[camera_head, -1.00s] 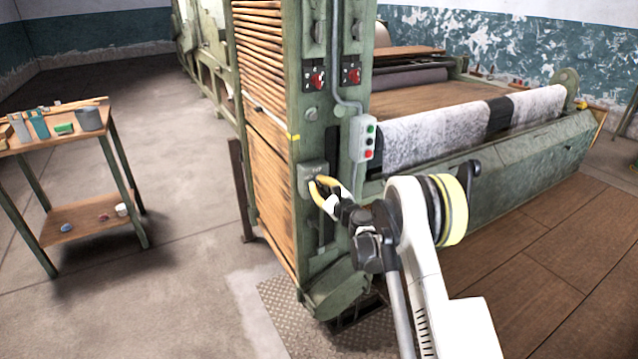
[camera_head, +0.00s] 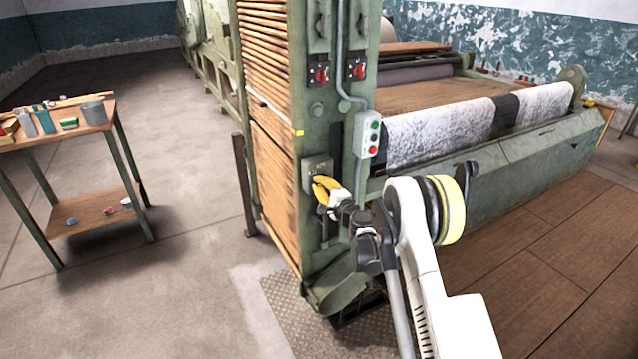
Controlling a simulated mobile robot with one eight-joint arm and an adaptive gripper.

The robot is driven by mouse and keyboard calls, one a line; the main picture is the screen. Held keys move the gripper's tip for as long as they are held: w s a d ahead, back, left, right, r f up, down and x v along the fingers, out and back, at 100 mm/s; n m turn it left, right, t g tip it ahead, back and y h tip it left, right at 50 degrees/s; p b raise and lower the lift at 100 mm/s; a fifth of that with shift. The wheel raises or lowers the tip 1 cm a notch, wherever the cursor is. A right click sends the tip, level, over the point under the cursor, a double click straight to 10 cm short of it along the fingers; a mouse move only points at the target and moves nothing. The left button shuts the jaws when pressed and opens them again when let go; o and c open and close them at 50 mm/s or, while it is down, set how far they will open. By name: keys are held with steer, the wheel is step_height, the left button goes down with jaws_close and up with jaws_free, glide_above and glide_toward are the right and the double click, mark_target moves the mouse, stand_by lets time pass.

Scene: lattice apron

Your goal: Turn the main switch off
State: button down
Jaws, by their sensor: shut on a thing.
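A grey switch box (camera_head: 317,168) is mounted on the front of the green machine post, below a small yellow mark. It appears to be the main switch. My gripper (camera_head: 321,187), with yellow fingers, is at the lower front of this box. The fingers are closed together on its handle, which they hide, so I cannot tell which way it is turned.
A control box (camera_head: 368,137) with green and red buttons hangs just right of the post. Two red rotary switches (camera_head: 321,74) (camera_head: 358,71) are higher up. A wooden-topped trolley (camera_head: 95,125) stands left on open floor. A speckled roll of cloth (camera_head: 440,133) lies right.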

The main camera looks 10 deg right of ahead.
steer(key=shift+f+n, duration=0.15)
steer(key=shift+n, duration=0.65)
steer(key=c, duration=1.5)
jaws_free()
steer(key=v, duration=1.2)
